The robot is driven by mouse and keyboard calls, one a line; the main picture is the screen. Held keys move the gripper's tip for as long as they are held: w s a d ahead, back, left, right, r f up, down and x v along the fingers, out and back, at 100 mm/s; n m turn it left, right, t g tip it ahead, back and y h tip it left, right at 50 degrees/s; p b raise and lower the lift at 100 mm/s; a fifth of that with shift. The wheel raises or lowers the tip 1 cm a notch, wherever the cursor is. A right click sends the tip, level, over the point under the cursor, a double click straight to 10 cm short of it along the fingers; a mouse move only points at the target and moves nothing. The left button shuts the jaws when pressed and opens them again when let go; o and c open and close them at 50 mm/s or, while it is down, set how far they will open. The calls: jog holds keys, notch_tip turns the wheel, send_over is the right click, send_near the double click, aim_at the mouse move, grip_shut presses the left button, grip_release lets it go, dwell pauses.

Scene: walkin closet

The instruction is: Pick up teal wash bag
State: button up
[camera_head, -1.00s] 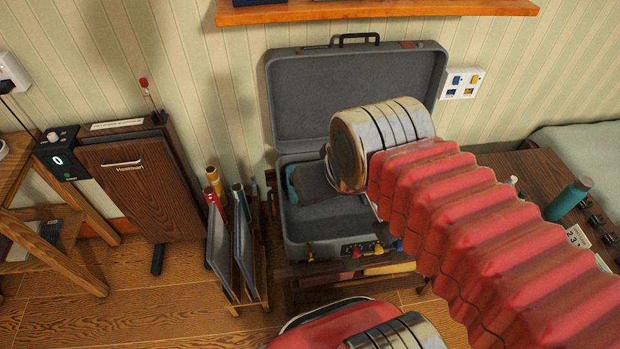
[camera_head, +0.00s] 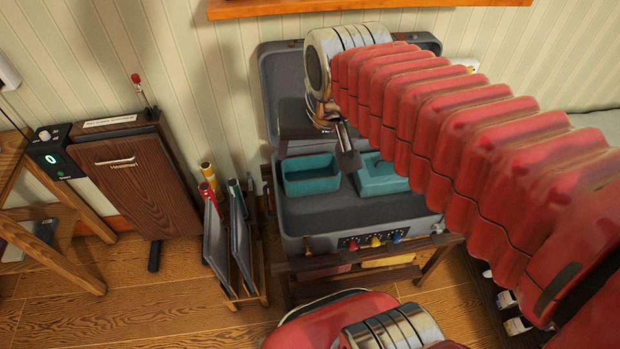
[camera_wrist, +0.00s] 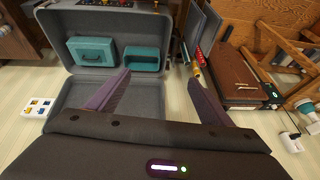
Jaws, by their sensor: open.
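Two teal items lie side by side in the open grey suitcase (camera_head: 350,212). One is closed with a small handle on top, and looks like the wash bag (camera_head: 378,182); it is on the right in the head view and on the left in the wrist view (camera_wrist: 90,52). The other is an open-topped teal container (camera_head: 312,186), also in the wrist view (camera_wrist: 143,60). My gripper (camera_head: 345,150) hangs above the suitcase, over the gap between the two. Its fingers (camera_wrist: 160,92) are apart and empty in the wrist view. My arm covers the wash bag's right part in the head view.
The suitcase lid (camera_head: 285,95) stands upright behind, near my wrist. A rack of folders (camera_head: 232,245) stands just left of the suitcase. A wooden valet press (camera_head: 140,180) is farther left. A shelf (camera_head: 370,8) runs along the wall above. The suitcase's front floor is clear.

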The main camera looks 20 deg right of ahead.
jog(key=o, duration=0.6)
jog(key=w+d+m, duration=0.1)
jog(key=w, duration=0.3)
jog(key=w+d+f+m+g, duration=0.1)
jog(key=w+m, duration=0.1)
jog(key=w, duration=0.2)
jog(key=w+f+m, duration=0.1)
jog(key=w, duration=0.3)
jog(key=shift+w+d+f+m, duration=0.25)
jog(key=shift+w+d+m, duration=0.1)
jog(key=shift+d+m, duration=0.05)
jog(key=m+g, duration=0.4)
jog(key=m, duration=0.9)
send_over(311, 158)
jog(key=s+a, duration=0.2)
jog(key=s, duration=0.3)
notch_tip(311, 158, down, 32)
jog(key=shift+w+d+f, duration=0.1)
jog(key=shift+f, duration=0.15)
jog(key=shift+f+n, duration=0.1)
jog(key=shift+n, duration=0.2)
notch_tip(311, 158, down, 8)
jog(key=shift+f, duration=0.2)
jog(key=shift+f, duration=2.6)
